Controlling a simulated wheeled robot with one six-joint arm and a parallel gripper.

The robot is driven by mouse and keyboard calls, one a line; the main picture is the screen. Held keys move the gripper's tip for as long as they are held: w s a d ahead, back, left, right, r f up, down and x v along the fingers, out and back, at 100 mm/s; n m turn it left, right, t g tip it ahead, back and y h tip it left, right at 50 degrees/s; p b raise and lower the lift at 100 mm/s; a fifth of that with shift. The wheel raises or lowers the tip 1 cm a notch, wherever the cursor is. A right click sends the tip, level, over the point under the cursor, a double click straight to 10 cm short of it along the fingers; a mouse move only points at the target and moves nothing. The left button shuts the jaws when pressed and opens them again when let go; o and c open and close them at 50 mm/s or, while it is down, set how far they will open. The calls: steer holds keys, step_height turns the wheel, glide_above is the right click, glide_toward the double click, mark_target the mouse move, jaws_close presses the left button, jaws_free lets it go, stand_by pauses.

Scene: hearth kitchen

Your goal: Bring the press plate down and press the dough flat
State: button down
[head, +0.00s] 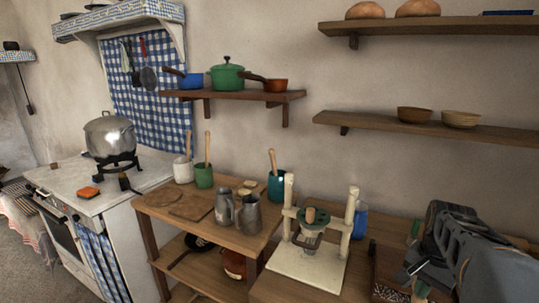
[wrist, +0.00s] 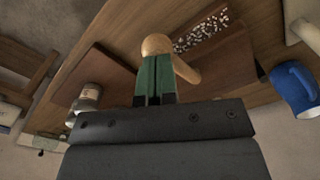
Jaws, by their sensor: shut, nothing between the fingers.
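The press stands on the wooden counter in the head view, with a pale base (head: 300,270) and two upright wooden posts. I cannot clearly make out the dough; the area under the plate is small and partly shaded. My gripper is at the right of the press in the head view, its fingertips not clear there. In the wrist view my gripper (wrist: 157,60) has its green fingers together and empty, pointing at a rounded pale wooden thing (wrist: 157,43).
A blue mug (head: 360,221) stands behind the press's right post. Two grey jugs (head: 248,214) stand left of the press. A brown board (wrist: 225,60) and a small jar (wrist: 88,97) show in the wrist view. A shelf (head: 425,128) with bowls hangs above.

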steer(key=shift+s+a+f+b, duration=0.1)
steer(key=shift+s+f+b, duration=0.1)
steer(key=shift+f+b, duration=0.5)
steer(key=shift+s+a+f+b, duration=0.1)
steer(key=shift+s+f+b, duration=0.2)
steer(key=shift+f, duration=0.6)
steer(key=shift+s+a+f+b, duration=0.1)
steer(key=shift+f+b, duration=0.5)
steer(key=shift+f, duration=0.2)
stand_by(2.4)
steer(key=shift+r, duration=0.1)
stand_by(0.7)
step_height(320, 180, up, 8)
steer(key=p, duration=0.7)
